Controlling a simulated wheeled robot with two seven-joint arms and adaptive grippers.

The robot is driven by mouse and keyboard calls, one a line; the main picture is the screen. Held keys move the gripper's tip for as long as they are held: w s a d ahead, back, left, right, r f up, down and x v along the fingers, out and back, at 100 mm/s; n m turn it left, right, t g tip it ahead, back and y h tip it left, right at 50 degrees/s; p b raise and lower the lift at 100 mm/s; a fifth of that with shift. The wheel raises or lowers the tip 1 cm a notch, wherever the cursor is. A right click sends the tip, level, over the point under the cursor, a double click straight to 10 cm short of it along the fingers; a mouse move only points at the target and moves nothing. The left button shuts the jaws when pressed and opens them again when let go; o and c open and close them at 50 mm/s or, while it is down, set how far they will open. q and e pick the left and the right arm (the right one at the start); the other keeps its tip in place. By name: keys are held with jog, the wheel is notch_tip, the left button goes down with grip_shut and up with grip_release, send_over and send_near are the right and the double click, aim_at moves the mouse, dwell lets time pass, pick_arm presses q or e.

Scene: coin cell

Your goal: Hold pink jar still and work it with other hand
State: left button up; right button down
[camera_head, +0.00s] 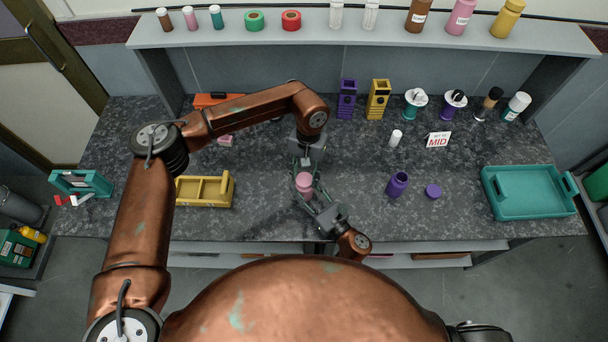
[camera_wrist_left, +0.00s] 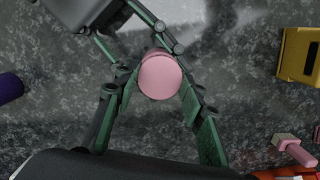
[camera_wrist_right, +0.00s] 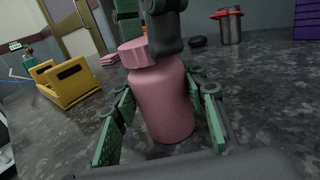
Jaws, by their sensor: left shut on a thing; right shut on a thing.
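The pink jar (camera_head: 304,188) stands upright on the dark speckled counter, near the front middle. Its ridged pink lid (camera_wrist_right: 138,53) is on its top and looks slightly tilted in the right wrist view. My right gripper (camera_wrist_right: 160,122) is shut around the jar's body from the front. My left gripper (camera_head: 304,172) comes from above and behind and is shut at the lid; the round pink top (camera_wrist_left: 161,77) sits between its fingers in the left wrist view. The underside of the lid and the jar's mouth are hidden.
A yellow open tray (camera_head: 205,191) lies left of the jar. An uncapped purple jar (camera_head: 397,185) and its purple lid (camera_head: 433,191) are to the right. A teal tray (camera_head: 526,193) is at the far right.

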pick_arm(q)
jog(key=m, duration=0.5)
jog(key=shift+y, duration=0.4)
jog(key=o, duration=0.7)
jog(key=shift+o, duration=0.2)
jog(key=shift+r, duration=2.25)
jog(key=shift+c, duration=0.4)
